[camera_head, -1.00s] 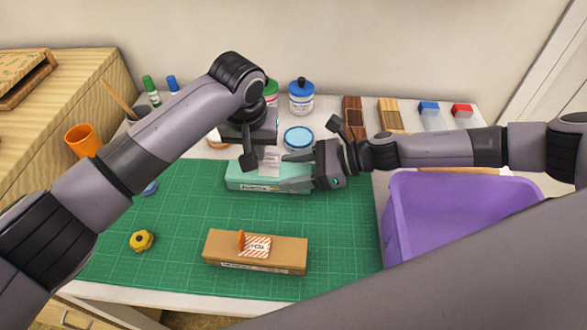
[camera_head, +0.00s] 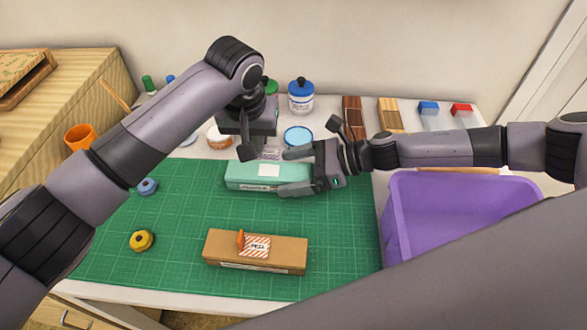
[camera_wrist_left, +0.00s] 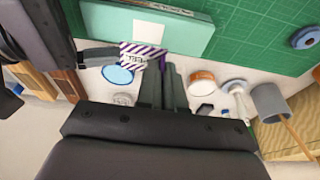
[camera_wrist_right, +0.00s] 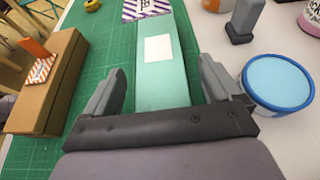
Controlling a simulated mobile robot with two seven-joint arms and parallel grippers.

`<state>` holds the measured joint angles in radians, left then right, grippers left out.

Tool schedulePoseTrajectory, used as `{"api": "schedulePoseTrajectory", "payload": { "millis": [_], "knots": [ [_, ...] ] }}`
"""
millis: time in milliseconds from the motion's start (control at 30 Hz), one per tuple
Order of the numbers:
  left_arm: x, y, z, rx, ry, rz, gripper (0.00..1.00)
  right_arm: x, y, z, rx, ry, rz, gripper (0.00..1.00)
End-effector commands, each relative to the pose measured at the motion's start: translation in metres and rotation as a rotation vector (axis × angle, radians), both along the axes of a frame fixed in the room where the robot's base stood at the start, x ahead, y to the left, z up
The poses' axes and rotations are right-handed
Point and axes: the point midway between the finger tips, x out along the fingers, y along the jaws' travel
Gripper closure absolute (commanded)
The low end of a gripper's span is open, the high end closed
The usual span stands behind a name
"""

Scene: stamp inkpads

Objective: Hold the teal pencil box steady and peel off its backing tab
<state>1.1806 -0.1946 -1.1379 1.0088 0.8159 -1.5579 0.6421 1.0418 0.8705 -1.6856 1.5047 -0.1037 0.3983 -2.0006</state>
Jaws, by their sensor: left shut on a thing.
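The teal pencil box (camera_head: 240,176) lies on the green mat with a bare white square (camera_head: 268,170) on its top. My left gripper (camera_wrist_left: 165,70) is shut on the purple-striped backing tab (camera_wrist_left: 142,57), which is off the box and held beyond its far side. The tab also shows at the top of the right wrist view (camera_wrist_right: 143,9). My right gripper (camera_head: 290,172) is open, its fingers on either side of the box's right end. In the right wrist view, small gaps show between the box (camera_wrist_right: 162,88) and both fingers.
A brown box (camera_head: 225,247) with an orange-striped label lies at the front of the mat (camera_head: 180,250). A purple bin (camera_head: 400,215) stands to the right. Jars, a blue-lidded tub (camera_head: 298,137) and wooden trays line the back. Yellow (camera_head: 142,240) and blue (camera_head: 147,186) knobs lie at left.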

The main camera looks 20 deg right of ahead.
Motion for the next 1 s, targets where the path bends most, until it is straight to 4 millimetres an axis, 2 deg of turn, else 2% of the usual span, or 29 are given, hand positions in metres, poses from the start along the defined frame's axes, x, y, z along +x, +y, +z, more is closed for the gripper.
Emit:
{"api": "schedulePoseTrajectory", "payload": {
  "millis": [167, 600, 800, 1000],
  "knots": [
    [0.0, 0.0, 0.0, 0.0, 0.0, 0.0, 1.0, -0.003, -0.008, 0.003, 0.0, -0.001, -0.002, 0.09],
    [0.0, 0.0, 0.0, 0.0, 0.0, 0.0, 1.0, -0.024, -0.058, 0.025, -0.001, 0.001, -0.001, 0.09],
    [0.0, 0.0, 0.0, 0.0, 0.0, 0.0, 1.0, -0.027, -0.064, 0.029, 0.0, 0.0, 0.0, 0.09],
    [0.002, 0.0, 0.003, 0.0, 0.0, 0.006, 1.0, -0.025, -0.059, 0.033, 0.018, 0.008, -0.004, 0.09]
  ]
}}
